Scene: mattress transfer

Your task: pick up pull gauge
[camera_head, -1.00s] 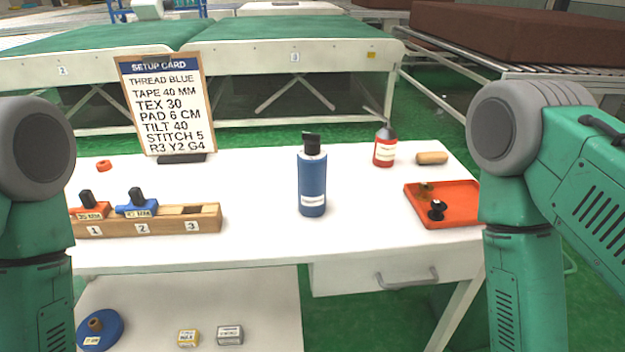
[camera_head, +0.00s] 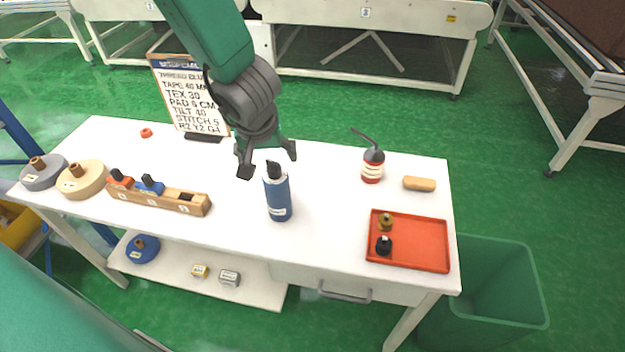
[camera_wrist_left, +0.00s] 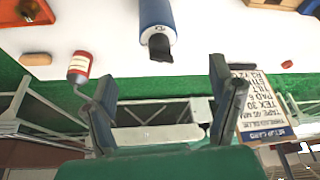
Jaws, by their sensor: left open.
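A blue cylinder with a black top and a pale label (camera_head: 278,195) stands upright near the middle of the white table. It is the likeliest pull gauge, but its label is too small to read. My left gripper (camera_head: 268,162) is open and empty, fingers pointing down, just above and behind the black top. In the left wrist view the blue cylinder (camera_wrist_left: 157,15) lies beyond the gap between the open fingers (camera_wrist_left: 163,72), apart from them. My right gripper is not in view.
A red bottle with a thin spout (camera_head: 373,166), a tan roll (camera_head: 419,184) and an orange tray (camera_head: 420,245) with small knobs are to the right. A wooden block (camera_head: 190,201), spools (camera_head: 82,180) and the setup card (camera_head: 188,100) are to the left. A green bin (camera_head: 490,290) stands beside the table.

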